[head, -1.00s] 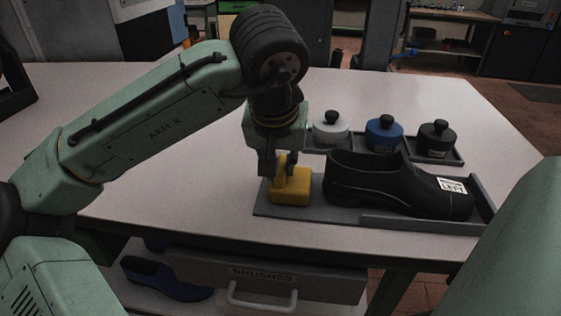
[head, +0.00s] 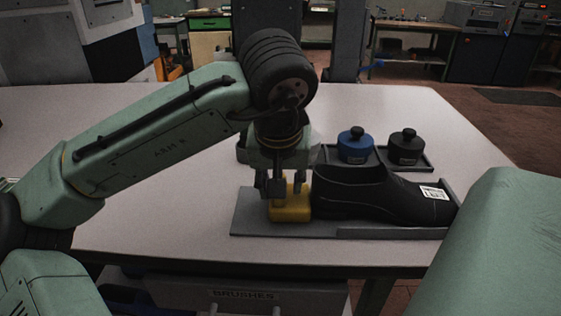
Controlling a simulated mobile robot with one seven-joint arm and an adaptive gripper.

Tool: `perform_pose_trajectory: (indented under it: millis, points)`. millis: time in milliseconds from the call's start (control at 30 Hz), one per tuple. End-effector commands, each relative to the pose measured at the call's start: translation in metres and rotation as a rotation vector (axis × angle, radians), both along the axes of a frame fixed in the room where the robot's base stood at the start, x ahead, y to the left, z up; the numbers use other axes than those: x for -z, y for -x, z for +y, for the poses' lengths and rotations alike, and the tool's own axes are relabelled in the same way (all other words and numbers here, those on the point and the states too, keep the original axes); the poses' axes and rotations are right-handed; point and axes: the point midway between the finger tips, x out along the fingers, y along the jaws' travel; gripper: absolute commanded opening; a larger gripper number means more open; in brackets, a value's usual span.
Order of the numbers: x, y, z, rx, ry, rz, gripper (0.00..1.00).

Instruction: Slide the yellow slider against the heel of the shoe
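The yellow slider (head: 290,209) is a low block with an upright grip, standing on the left part of the grey plate (head: 252,220). The black shoe (head: 372,192) lies on the same plate to its right, heel toward the slider and toe to the right, with a white label near the toe. The slider's right side meets the heel in the picture; I see no gap, but contact itself is hard to make out. My gripper (head: 281,187) points down over the slider, its fingers around the upright grip, which they partly hide.
A light grey pot is mostly hidden behind my gripper. A raised rail (head: 390,233) runs along the plate's front right. The table (head: 150,225) is clear at left.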

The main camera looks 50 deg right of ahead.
Motion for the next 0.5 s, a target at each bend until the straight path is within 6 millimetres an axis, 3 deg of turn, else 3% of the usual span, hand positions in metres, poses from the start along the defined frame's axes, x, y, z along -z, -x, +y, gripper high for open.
perform_pose_trajectory:
  millis: [267,500]
  points:
    - [-0.002,0.0,0.001,-0.001,0.0,0.0,0.37]
    - [-0.035,0.009,0.01,-0.001,0.003,-0.002,0.37]
